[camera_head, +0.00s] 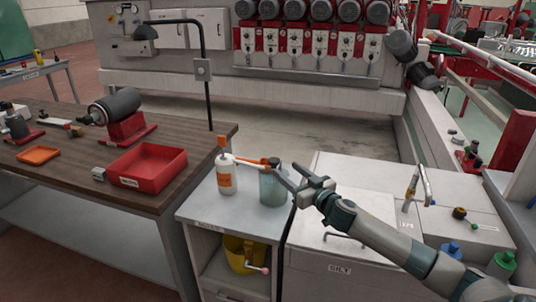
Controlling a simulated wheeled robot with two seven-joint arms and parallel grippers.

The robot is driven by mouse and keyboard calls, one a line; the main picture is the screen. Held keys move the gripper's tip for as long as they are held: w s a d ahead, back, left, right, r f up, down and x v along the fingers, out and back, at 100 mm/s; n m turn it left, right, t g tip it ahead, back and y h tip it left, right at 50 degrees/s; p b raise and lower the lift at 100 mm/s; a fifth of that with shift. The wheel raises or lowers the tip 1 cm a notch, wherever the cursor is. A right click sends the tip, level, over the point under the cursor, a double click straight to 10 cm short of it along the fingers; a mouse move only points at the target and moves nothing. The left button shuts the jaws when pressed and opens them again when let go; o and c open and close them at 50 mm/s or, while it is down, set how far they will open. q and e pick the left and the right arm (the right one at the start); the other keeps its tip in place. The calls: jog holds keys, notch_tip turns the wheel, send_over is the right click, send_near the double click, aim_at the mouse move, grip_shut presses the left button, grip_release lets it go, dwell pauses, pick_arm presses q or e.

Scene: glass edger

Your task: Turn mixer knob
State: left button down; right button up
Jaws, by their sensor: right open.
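No part is clearly marked as the mixer knob. A small dark knob with a brass-coloured base (460,213) sits on the white counter at the right, beside a tap (411,188) with an upright spout. My right gripper (287,177) is open, left of that knob and well apart from it. Its fingers point left, in front of or beside a greenish clear jar (271,188); I cannot tell whether they touch it. An orange bar (252,162) reaches from the white bottle (227,178) to the jar's top. My left gripper is not in view.
A red bin (147,168) and an orange tray (38,155) lie on the wooden bench. Blue (451,249) and green (502,264) capped items stand at the lower right. A black lamp post (207,92) rises behind the bench. The white counter's middle is mostly bare.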

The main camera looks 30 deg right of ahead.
aim_at(276, 160)
jog(key=w+p, duration=0.1)
jog(key=w, duration=0.7)
jog(key=shift+r+p, duration=0.15)
jog(key=shift+p, duration=0.25)
jog(key=w, duration=0.3)
jog(key=shift+a, duration=0.1)
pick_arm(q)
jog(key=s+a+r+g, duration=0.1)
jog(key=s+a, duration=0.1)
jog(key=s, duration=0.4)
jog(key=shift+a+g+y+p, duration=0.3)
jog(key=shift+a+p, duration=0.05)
pick_arm(e)
jog(key=shift+w, duration=0.8)
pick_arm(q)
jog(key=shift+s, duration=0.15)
pick_arm(e)
jog(key=c, duration=1)
